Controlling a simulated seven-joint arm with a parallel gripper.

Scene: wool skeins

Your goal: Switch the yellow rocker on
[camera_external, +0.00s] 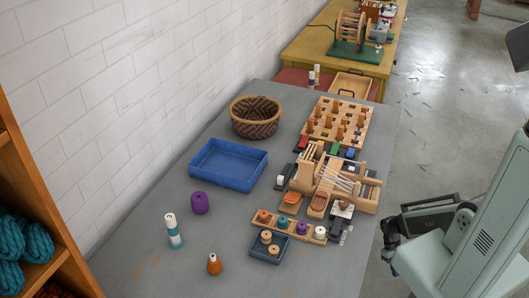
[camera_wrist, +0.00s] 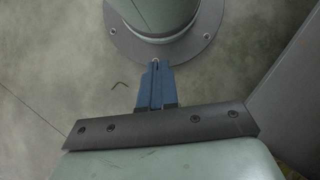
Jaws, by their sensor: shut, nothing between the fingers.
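A row of small coloured pieces stands between the pegboard and the wooden racks in the external view. A small yellow piece (camera_external: 320,147) sits in it between a red one (camera_external: 304,142) and a green one (camera_external: 335,151); it looks like the yellow rocker, but it is too small to tell which way it is tipped. My gripper is shut and empty in the wrist view (camera_wrist: 156,75), its blue fingers together over the floor by my base. In the external view my arm is at the right, beyond the table edge, well away from the row. The rocker is not in the wrist view.
Wooden racks (camera_external: 352,180) stand just in front of the row, and a pegboard (camera_external: 340,122) with upright pegs behind it. A blue tray (camera_external: 228,165), a wicker basket (camera_external: 256,118) and a purple spool (camera_external: 200,203) stand left. The table's (camera_external: 300,280) near part is mostly clear.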

